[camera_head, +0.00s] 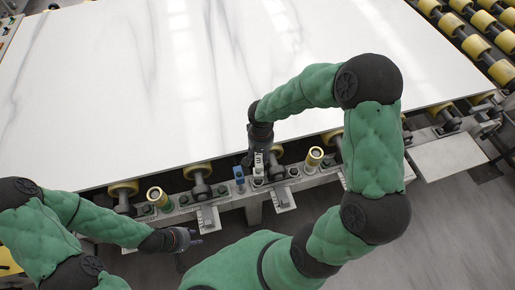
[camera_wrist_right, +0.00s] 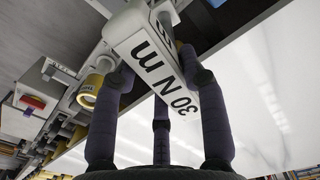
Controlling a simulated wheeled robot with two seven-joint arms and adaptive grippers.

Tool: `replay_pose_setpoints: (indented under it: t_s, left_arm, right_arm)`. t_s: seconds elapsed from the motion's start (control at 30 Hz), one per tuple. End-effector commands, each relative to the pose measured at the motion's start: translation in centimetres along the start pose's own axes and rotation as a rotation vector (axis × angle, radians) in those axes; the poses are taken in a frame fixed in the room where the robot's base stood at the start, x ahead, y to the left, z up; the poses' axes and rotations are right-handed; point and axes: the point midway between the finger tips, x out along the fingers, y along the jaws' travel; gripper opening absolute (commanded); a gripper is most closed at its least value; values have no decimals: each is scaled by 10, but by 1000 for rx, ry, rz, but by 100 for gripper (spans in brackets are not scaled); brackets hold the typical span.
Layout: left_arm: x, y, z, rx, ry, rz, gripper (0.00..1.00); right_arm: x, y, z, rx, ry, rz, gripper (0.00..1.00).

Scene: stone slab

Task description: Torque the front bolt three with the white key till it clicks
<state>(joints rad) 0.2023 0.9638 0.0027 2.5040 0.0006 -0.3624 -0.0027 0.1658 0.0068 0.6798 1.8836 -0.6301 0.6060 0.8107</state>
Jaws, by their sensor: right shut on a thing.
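The white key (camera_wrist_right: 160,55) is a thick white block marked "30 N m" in the right wrist view. My right gripper (camera_wrist_right: 160,95) is shut on it, with dark fingers on both sides. In the head view the key (camera_head: 258,163) stands roughly upright under my right gripper (camera_head: 259,146), at the front rail. Its lower end is over or on the rail among bolts; I cannot tell whether it sits on a bolt, nor which bolt is number three. My left gripper (camera_head: 186,239) is apart from the rail, low at left, and its fingers are too small to judge.
A small blue piece (camera_head: 238,174) stands just left of the key. The large white slab (camera_head: 140,80) lies on rollers behind. A grey plate (camera_head: 446,157) juts out at right.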

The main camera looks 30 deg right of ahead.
Motion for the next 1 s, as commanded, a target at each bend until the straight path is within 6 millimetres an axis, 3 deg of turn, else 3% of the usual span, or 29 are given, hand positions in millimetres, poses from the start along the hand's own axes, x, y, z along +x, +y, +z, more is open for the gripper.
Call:
replay_pose_setpoints:
  t_s: [0.37, 1.0]
  left_arm:
    - [5, -2, -1, 0, 1, 0, 40]
    - [43, -15, -2, 0, 1, 0, 40]
  right_arm:
    - [1, -1, 0, -1, 2, -2, 0]
    - [42, 0, 0, -1, 2, -1, 0]
